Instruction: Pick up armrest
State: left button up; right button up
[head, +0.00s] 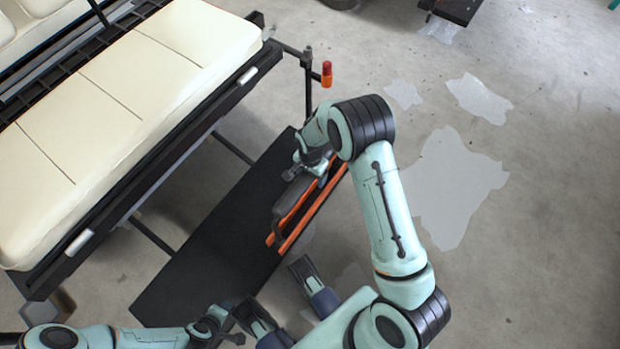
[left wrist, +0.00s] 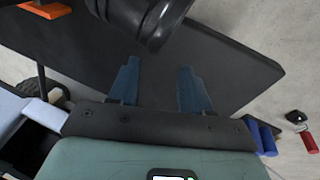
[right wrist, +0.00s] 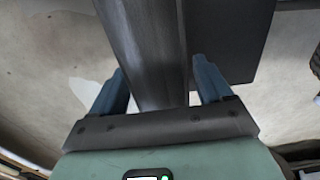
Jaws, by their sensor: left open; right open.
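The armrest (head: 293,203) is a dark grey padded bar beside an orange rail (head: 312,212), at the right edge of the black footboard in the head view. My right gripper (head: 308,172) is at the far end of the armrest. In the right wrist view, the right gripper (right wrist: 163,82) is open, with a long dark bar (right wrist: 148,40), seemingly the armrest, between its fingers. I cannot tell whether they touch it. My left gripper (head: 228,326) is low in the head view, apart from the armrest. The left wrist view shows it (left wrist: 158,75) open and empty.
The black footboard (head: 215,255) extends below the cart's cream bench seat (head: 120,110). A post with a red and orange knob (head: 327,74) stands beyond the armrest. Pale patches (head: 455,185) mark the open concrete floor to the right.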

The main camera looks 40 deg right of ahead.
jog(key=shift+r, duration=0.1)
jog(key=c, duration=1.4)
grip_shut()
jog(key=shift+r, duration=0.1)
